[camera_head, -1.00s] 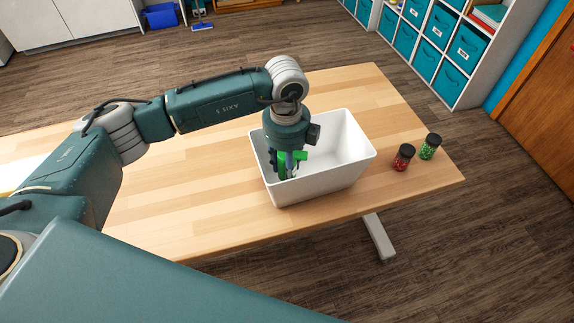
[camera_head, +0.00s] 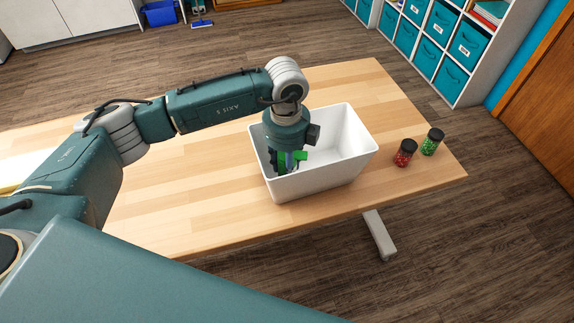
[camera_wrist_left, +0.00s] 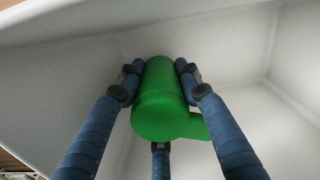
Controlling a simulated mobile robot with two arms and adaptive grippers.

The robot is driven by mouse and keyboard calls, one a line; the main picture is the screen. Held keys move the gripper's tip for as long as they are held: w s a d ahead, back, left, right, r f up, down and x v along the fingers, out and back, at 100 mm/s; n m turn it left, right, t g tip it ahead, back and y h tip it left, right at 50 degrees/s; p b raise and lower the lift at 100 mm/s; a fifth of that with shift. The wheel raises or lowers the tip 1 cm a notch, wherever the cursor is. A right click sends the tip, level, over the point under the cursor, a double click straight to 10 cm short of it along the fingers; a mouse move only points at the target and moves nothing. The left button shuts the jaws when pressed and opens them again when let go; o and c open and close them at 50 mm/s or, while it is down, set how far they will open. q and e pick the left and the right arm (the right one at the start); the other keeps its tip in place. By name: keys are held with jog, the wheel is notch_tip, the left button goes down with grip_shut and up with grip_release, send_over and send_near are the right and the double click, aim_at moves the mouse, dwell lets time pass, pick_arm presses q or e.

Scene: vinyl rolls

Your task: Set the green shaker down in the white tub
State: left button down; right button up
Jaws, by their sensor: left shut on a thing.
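The white tub (camera_head: 332,177) stands on the wooden table. My left gripper (camera_head: 286,165) points down inside the left part of the tub, and the tub's front wall hides its lower end. In the left wrist view, the fingers (camera_wrist_left: 158,92) are shut around a plain green cylinder with a side piece (camera_wrist_left: 160,108); part of this green thing also shows in the head view (camera_head: 300,156). I cannot tell whether it touches the tub floor. A black-capped jar with green contents (camera_head: 430,146) stands on the table right of the tub. My right gripper is not in view.
A black-capped jar with red contents (camera_head: 404,156) stands beside the green-filled jar, near the right end of the table (camera_head: 200,205). The table left of the tub is clear under my arm. Shelves with teal bins (camera_head: 436,35) stand behind.

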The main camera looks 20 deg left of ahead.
pick_arm(q)
jog(key=shift+f+b, duration=0.6)
jog(key=shift+f, duration=0.35)
jog(key=shift+f, duration=0.15)
grip_release()
dwell(0.4)
dwell(0.5)
jog(key=shift+r+p, duration=2.8)
jog(key=shift+r, duration=1.75)
